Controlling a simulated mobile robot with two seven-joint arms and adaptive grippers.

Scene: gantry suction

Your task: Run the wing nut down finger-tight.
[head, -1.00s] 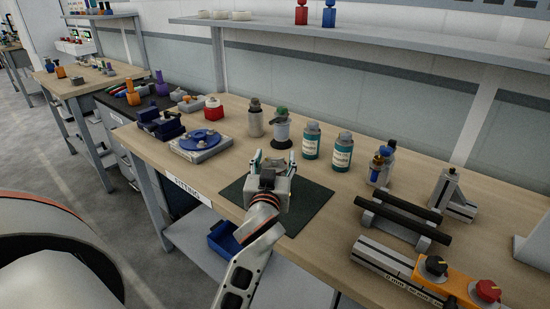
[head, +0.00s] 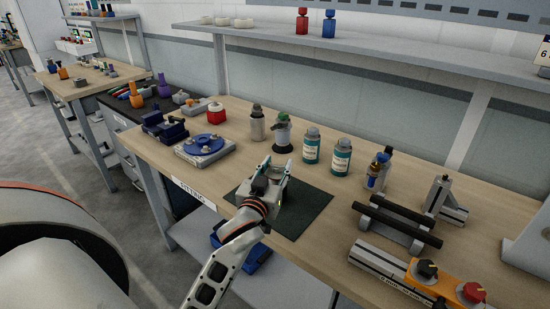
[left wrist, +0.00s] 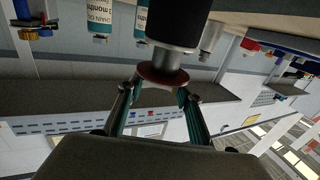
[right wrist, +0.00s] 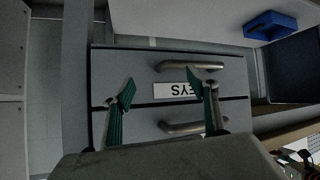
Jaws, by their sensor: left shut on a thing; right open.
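My left gripper (head: 275,167) is over the dark mat on the bench, its fingers pointing toward the back. In the left wrist view (left wrist: 162,88) its fingertips are on either side of a reddish-brown disc (left wrist: 160,76). The disc sits on a silver neck and a black cylinder (left wrist: 180,25); that view is upside down. In the head view, the held part is hidden by the gripper. I cannot make out a wing nut for certain. My right gripper (right wrist: 162,90) is open and empty, in front of grey drawers, and is not in the head view.
The dark mat (head: 310,212) lies at the bench front. Behind it stand teal-labelled bottles (head: 311,148) and a green-topped bottle (head: 283,135). A blue round fixture (head: 204,144) is to the left. Black rails (head: 398,220) and an orange knob box (head: 440,279) are to the right. Drawers (right wrist: 140,70) face my right gripper.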

